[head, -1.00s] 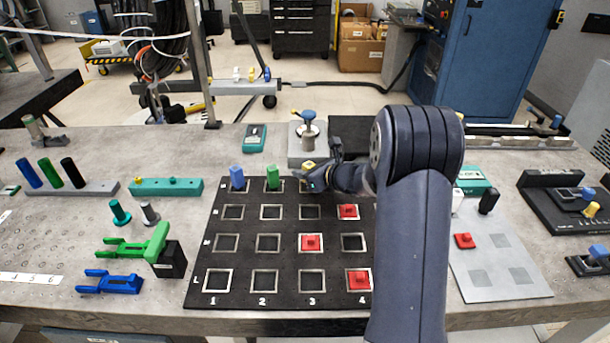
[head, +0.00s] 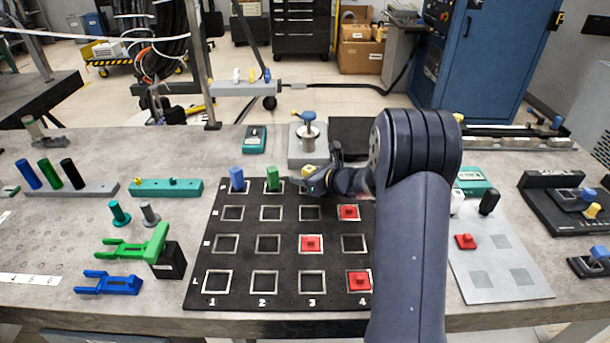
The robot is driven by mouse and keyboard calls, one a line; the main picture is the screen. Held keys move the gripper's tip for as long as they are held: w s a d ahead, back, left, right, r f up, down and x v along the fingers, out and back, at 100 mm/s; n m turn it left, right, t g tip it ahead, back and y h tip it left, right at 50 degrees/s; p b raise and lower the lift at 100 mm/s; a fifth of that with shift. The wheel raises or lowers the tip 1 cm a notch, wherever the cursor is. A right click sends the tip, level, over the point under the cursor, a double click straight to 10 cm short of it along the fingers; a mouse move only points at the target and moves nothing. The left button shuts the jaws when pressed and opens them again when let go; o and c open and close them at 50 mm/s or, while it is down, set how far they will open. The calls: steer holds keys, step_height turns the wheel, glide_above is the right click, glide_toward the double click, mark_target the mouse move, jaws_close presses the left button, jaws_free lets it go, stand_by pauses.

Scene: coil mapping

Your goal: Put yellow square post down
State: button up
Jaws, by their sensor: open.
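The yellow square post (head: 308,170) stands at the back row of the black grid board (head: 238,285), around the third column. My gripper (head: 312,180) is right at it, with its jaws open around or beside the post; which of the two I cannot tell. The gripper hides the post's lower part and its socket. A blue post (head: 237,178) and a green post (head: 272,177) stand upright in the back row to the left.
Red square pieces (head: 311,243) sit in several board sockets. A green fork (head: 140,243) and blue fork (head: 112,284) lie left of the board. My arm covers the board's right edge.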

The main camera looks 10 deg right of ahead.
steer(key=shift+r, duration=0.25)
steer(key=v, duration=1.2)
steer(key=shift+f, duration=0.15)
